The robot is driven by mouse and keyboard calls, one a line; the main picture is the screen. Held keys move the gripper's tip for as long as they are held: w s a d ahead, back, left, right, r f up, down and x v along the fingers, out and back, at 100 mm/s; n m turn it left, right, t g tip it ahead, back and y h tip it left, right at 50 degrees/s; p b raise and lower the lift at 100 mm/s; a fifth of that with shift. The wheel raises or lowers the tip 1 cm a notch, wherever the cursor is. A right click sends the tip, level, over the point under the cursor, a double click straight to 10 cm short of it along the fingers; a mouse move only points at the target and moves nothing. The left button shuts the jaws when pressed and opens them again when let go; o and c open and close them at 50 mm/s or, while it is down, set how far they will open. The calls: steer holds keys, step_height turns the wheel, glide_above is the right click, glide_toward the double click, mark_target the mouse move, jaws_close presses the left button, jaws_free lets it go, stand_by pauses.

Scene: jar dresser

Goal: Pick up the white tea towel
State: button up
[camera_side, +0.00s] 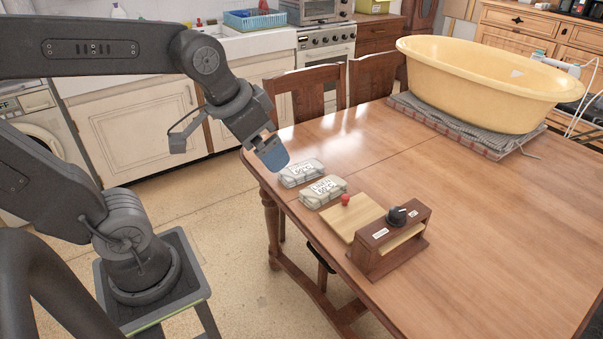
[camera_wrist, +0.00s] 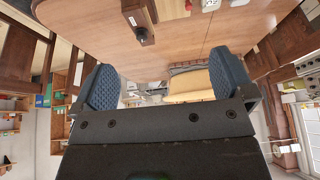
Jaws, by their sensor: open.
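My gripper (camera_side: 271,155) is open and empty, its blue pads above the table's left corner. In the wrist view both pads stand wide apart with nothing between them (camera_wrist: 170,90). Two small whitish folded bundles with printed labels lie on the table just right of my gripper in the side view: a farther one (camera_side: 301,173) and a nearer one (camera_side: 323,192). They look like cloth, but I cannot tell which, if either, is the white tea towel. My gripper is apart from both.
A wooden box with a black dial (camera_side: 395,222) and a board with a red knob (camera_side: 346,200) stand beside the bundles. A yellow tub (camera_side: 480,85) rests on folded grey cloth (camera_side: 455,128) at the back. Chairs (camera_side: 312,95) stand behind the table (camera_side: 480,240). Its right front is clear.

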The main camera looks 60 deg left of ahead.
steer(key=w+a, duration=0.4)
steer(key=w, duration=0.3)
steer(key=g, duration=0.3)
glide_above(301, 168)
steer(key=s, duration=0.1)
step_height(301, 168, down, 29)
steer(key=shift+f, duration=0.15)
steer(key=shift+w+f, duration=0.2)
steer(key=shift+f, duration=0.8)
steer(key=shift+w+f, duration=0.15)
steer(key=shift+f, duration=0.85)
steer(key=shift+w+f, duration=0.2)
steer(key=shift+f, duration=0.8)
